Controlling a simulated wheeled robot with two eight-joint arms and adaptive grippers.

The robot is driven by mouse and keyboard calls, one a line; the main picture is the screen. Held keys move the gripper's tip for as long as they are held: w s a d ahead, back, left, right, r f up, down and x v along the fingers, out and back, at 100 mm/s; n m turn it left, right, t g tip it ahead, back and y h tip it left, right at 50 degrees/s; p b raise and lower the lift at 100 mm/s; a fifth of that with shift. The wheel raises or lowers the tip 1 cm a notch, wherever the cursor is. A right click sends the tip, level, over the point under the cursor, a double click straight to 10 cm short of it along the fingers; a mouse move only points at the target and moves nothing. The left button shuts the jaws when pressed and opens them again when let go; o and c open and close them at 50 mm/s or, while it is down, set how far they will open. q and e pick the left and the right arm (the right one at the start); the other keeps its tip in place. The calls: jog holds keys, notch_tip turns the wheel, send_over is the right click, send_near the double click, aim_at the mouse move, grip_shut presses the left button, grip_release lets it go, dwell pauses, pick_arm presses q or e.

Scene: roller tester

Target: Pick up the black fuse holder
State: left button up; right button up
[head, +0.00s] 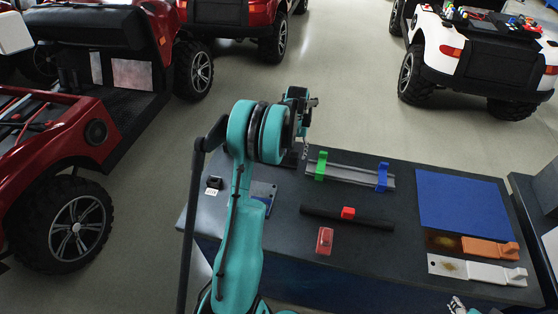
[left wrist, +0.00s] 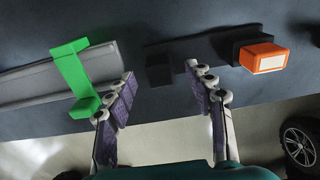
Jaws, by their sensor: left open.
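A small black block, which looks like the black fuse holder (left wrist: 160,70), lies on the dark tabletop in the left wrist view. It appears between and beyond my left gripper's fingertips. My left gripper (left wrist: 160,82) is open and empty, with its two purple-padded fingers wide apart. In the head view my left gripper (head: 306,138) hangs over the table's far edge, left of the green bracket (head: 320,166). There the block is dark on dark and hard to make out. A grey tip at the bottom of the head view may be my right gripper (head: 457,305); its jaws are unclear.
The green bracket (left wrist: 77,75) holds a grey rail beside the left finger. An orange-and-white block (left wrist: 263,57) on a black base lies to the right. On the table are a blue bracket (head: 382,176), red blocks, a black bar (head: 372,222) and a blue mat (head: 462,201).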

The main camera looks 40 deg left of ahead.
pick_arm(q)
notch_tip(320, 180, down, 2)
jog(key=shift+f, duration=0.1)
grip_shut()
jog(key=shift+r, duration=0.2)
